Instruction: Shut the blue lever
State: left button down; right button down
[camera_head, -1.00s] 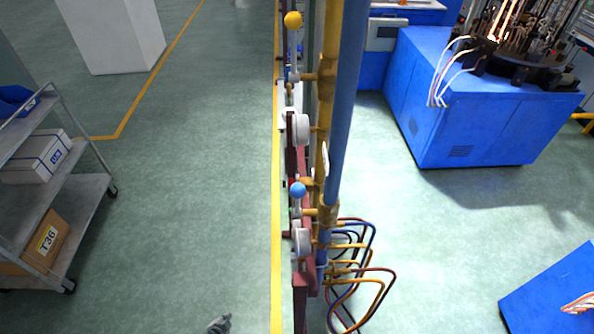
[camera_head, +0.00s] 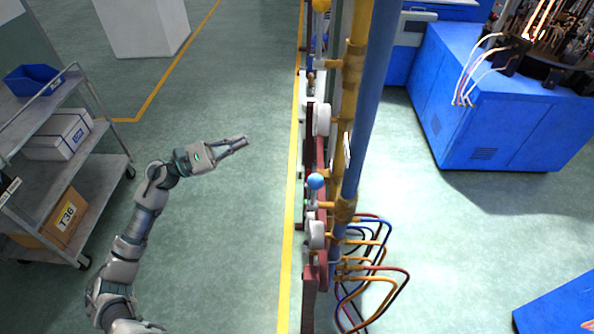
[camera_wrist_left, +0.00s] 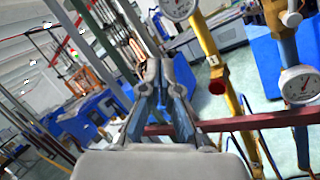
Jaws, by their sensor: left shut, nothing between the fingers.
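The blue lever (camera_head: 316,181) shows by its round blue knob, which stands on a light stem beside the pipes in the head view. The knob stands up off the pipe fitting. I cannot pick it out surely in the left wrist view. My left gripper (camera_head: 243,141) is to the left of the lever and a little above it in the head view, apart from it, over open floor. Its fingers are shut and empty, pointing toward the pipe rack; the left wrist view also shows the fingers (camera_wrist_left: 158,75) together. My right gripper is not in view.
A yellow pipe (camera_head: 352,80) and a blue pipe (camera_head: 376,80) run beside the lever. White gauges (camera_head: 316,234) sit nearby. A yellow-knobbed lever (camera_head: 320,5) is farther up. Coloured hoses (camera_head: 385,290) hang right. A cart (camera_head: 105,178) stands left.

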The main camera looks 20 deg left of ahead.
aim_at(314, 194)
pick_arm(q)
jog(key=s+d+r+m+g+y, duration=0.1)
jog(key=s+d+r+m+g, duration=0.4)
jog(key=s+m, duration=0.4)
jog(key=d+m, duration=0.1)
jog(key=m, duration=0.2)
jog(key=shift+s+d, duration=0.15)
jog(key=shift+d, duration=0.25)
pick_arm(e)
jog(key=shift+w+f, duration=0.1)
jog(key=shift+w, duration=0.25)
pick_arm(q)
jog(key=shift+a+r, duration=0.1)
jog(key=shift+a, duration=0.05)
